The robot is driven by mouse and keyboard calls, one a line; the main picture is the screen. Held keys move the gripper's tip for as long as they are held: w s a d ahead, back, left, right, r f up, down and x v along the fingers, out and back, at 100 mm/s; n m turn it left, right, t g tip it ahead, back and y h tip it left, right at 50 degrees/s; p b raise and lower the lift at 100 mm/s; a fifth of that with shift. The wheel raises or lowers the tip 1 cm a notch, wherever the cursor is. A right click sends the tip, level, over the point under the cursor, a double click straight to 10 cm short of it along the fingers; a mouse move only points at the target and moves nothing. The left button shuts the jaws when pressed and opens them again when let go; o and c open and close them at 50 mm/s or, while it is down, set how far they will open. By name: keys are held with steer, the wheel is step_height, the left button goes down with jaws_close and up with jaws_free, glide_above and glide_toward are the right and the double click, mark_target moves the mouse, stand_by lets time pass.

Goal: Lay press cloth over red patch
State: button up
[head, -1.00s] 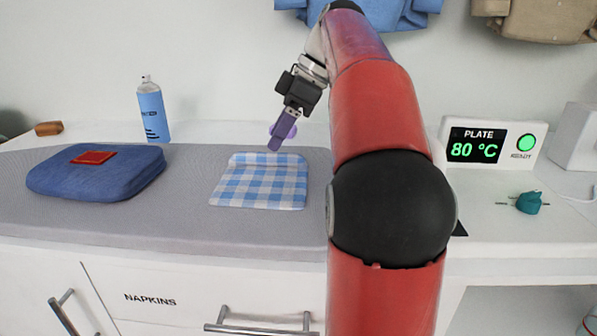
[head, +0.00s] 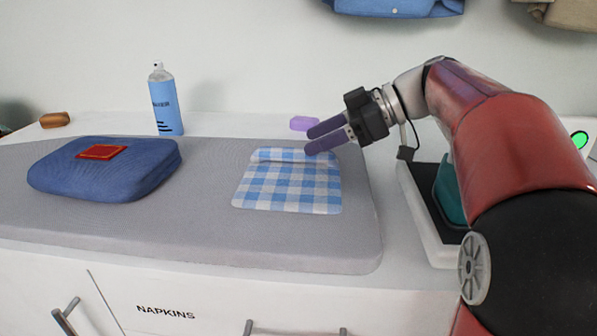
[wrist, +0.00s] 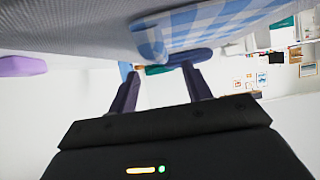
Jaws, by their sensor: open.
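The blue and white checked press cloth (head: 287,185) lies on the grey padded board (head: 210,220), its back edge folded or rolled up. The red patch (head: 101,153) lies on top of the folded blue denim (head: 90,180), left of the cloth and apart from it. My gripper (head: 309,141) is open and empty. It points left, with its purple fingertips close to the cloth's back right corner; I cannot tell whether they touch. In the wrist view, the cloth (wrist: 205,25) hangs past the top of the fingers (wrist: 158,75), with the denim (wrist: 190,59) beyond.
A blue spray can (head: 164,102) stands behind the board, with a brown block (head: 54,120) at the far left. A lilac block (head: 303,123) lies just behind my fingers. A teal iron-like object (head: 450,192) stands on the right, partly behind my arm. The board between denim and cloth is clear.

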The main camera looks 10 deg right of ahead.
mark_target(293, 148)
steer(key=x, duration=0.5)
steer(key=shift+a+f, duration=0.1)
steer(key=shift+a, duration=0.15)
jaws_close()
step_height(293, 148, up, 20)
steer(key=p, duration=0.3)
stand_by(0.4)
